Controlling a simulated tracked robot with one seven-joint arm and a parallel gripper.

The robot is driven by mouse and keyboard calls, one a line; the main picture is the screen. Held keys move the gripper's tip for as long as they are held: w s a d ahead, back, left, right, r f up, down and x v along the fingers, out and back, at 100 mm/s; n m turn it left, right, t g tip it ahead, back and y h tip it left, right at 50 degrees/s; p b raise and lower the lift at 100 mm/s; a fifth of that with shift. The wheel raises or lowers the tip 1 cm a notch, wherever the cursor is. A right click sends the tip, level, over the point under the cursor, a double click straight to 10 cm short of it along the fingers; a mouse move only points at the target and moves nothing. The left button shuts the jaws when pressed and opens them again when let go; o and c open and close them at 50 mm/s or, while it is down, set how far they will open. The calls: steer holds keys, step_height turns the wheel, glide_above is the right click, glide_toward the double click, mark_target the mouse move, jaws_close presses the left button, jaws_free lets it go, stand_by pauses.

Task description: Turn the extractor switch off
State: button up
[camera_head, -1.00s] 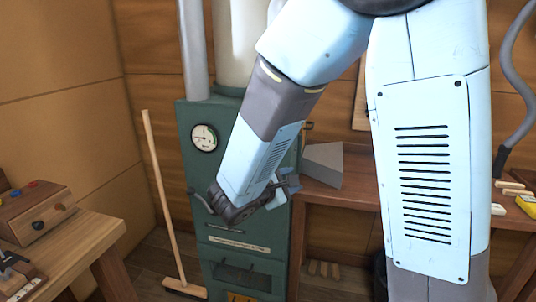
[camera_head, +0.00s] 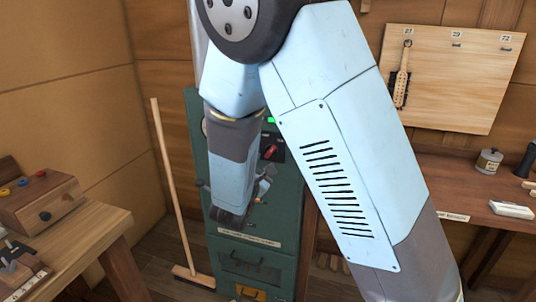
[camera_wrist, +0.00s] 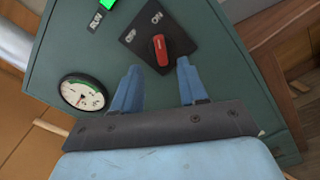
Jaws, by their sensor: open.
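The extractor switch is a red rotary knob (camera_wrist: 160,50) on a black plate marked OFF and ON, set on the green cabinet (camera_wrist: 215,60). Its upper end points nearer to ON in the wrist view. The red knob (camera_head: 270,152) also shows in the head view. A green lamp (camera_wrist: 108,4) beside a RUN label is lit. My gripper (camera_wrist: 159,66) is open, its two blue fingers apart and empty, one each side of the knob's lower end in the picture. Whether they touch it cannot be told. In the head view my gripper (camera_head: 264,187) is partly hidden by my arm.
A round gauge (camera_wrist: 83,92) is left of my fingers. A broom (camera_head: 170,190) leans left of the cabinet. A wooden bench (camera_head: 95,225) with a control box (camera_head: 40,198) is at left; another bench (camera_head: 465,180) and a tool board (camera_head: 450,75) are at right.

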mark_target(271, 151)
steer(key=x, duration=0.7)
steer(key=shift+w+d, duration=0.15)
steer(key=shift+w, duration=0.15)
